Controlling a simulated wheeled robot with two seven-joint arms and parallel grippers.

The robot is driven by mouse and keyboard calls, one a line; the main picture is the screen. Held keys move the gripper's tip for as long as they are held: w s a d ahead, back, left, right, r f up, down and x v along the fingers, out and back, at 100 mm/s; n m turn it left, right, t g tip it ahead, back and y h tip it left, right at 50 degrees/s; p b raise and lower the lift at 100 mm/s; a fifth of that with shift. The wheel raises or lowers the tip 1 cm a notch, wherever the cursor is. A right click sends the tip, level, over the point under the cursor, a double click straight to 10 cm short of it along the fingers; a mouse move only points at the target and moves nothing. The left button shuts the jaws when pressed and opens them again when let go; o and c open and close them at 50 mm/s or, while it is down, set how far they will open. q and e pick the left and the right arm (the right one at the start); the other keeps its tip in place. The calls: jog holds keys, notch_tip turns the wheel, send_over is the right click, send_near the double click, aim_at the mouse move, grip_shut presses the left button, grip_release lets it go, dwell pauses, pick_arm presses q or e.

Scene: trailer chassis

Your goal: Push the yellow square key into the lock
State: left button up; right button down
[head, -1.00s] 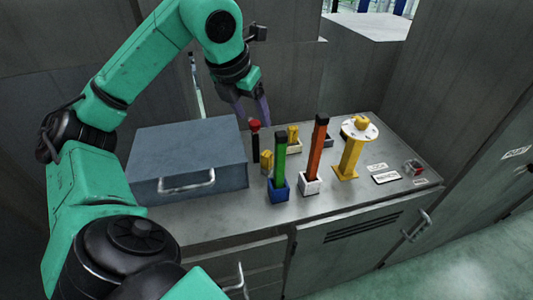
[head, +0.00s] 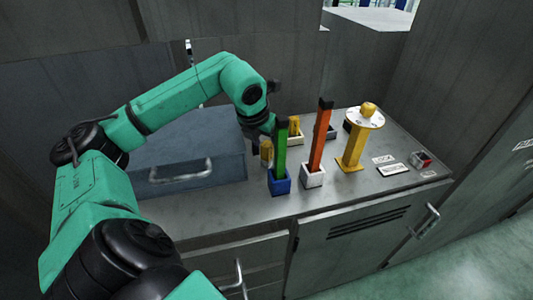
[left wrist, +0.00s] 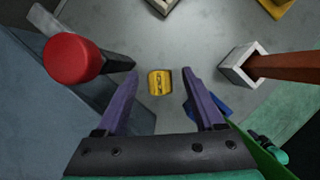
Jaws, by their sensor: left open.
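A short yellow square key (head: 266,153) stands on the bench in the head view, just left of the green bar in its blue socket. In the left wrist view the yellow key (left wrist: 159,83) shows from above, between the purple fingers of my left gripper (left wrist: 160,71). The fingers are open with a gap on both sides of it; the height between them cannot be told. In the head view the fingers are mostly hidden. Another yellow piece (head: 294,125) stands in a beige socket farther back. I cannot tell which socket is the lock. My right gripper is not in view.
A red-topped black post (left wrist: 75,58) is close to the left finger. A blue socket (head: 279,183) with a green bar and a white socket (head: 313,177) with an orange bar stand close by. A grey-blue box (head: 185,165) is at left, a yellow stand (head: 351,152) at right.

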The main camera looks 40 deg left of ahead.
pick_arm(q)
jog(key=shift+w+f, duration=0.15)
jog(key=shift+f, duration=0.1)
grip_shut()
jog(key=shift+r, duration=0.55)
notch_tip(320, 180, up, 19)
jog(key=p, duration=0.6)
